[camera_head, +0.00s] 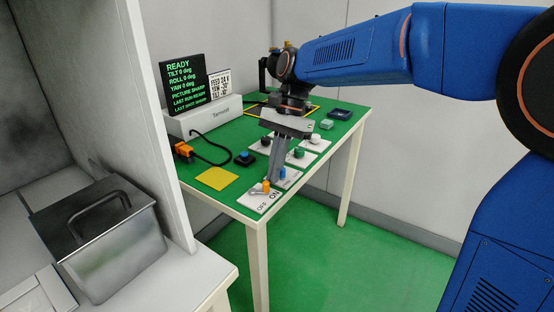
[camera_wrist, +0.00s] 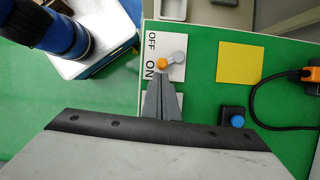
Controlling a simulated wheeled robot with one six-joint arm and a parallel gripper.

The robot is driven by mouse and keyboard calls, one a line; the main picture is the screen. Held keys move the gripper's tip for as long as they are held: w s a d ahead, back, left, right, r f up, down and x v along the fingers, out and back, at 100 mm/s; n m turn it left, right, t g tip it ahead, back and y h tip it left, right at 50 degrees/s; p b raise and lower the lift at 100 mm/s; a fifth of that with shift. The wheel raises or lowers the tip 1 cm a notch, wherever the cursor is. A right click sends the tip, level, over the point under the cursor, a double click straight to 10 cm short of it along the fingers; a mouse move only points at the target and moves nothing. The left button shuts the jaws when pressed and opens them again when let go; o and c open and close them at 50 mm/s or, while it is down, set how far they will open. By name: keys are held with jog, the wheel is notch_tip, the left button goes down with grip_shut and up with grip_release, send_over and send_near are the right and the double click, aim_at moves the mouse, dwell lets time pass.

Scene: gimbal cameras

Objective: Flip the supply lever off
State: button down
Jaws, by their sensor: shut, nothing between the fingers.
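The supply lever (camera_head: 258,189) is a grey lever with an orange knob on a white plate marked OFF and ON, at the table's near corner. In the wrist view the lever (camera_wrist: 177,57) points left and slightly down from its pivot, its orange knob nearer the ON word than OFF. My gripper (camera_head: 275,180) points down with its fingers shut and empty. In the wrist view the fingertips (camera_wrist: 161,82) sit just below the orange knob, on the ON side. I cannot tell whether they touch it.
A yellow square (camera_head: 216,178) and a black box with a blue button (camera_head: 245,157) lie beside the lever plate. White plates with knobs (camera_head: 299,154) stand behind my gripper. An orange plug (camera_head: 184,150) with a black cable lies left. A readout screen (camera_head: 184,84) stands at the back.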

jog(key=shift+s+f+m, duration=0.1)
jog(key=shift+s+m, duration=0.3)
jog(key=shift+m, duration=0.3)
dwell(0.4)
jog(key=shift+s+d+m+t+y, duration=0.15)
jog(key=shift+s+m+t+y, duration=0.25)
jog(key=shift+m, duration=0.4)
jog(key=s+m, duration=0.1)
jog(key=m, duration=0.1)
jog(key=shift+s+m+t, duration=0.3)
jog(key=shift+t, duration=0.1)
jog(key=s+m+t, duration=0.1)
jog(key=m, duration=0.1)
jog(key=s+a+m+t, duration=0.1)
jog(key=m, duration=0.1)
jog(key=shift+s+m+y, duration=0.15)
jog(key=shift+m+y, duration=0.15)
jog(key=shift+m, duration=0.1)
jog(key=shift+w, duration=0.25)
jog(key=shift+w+a, duration=0.25)
jog(key=shift+w, duration=0.3)
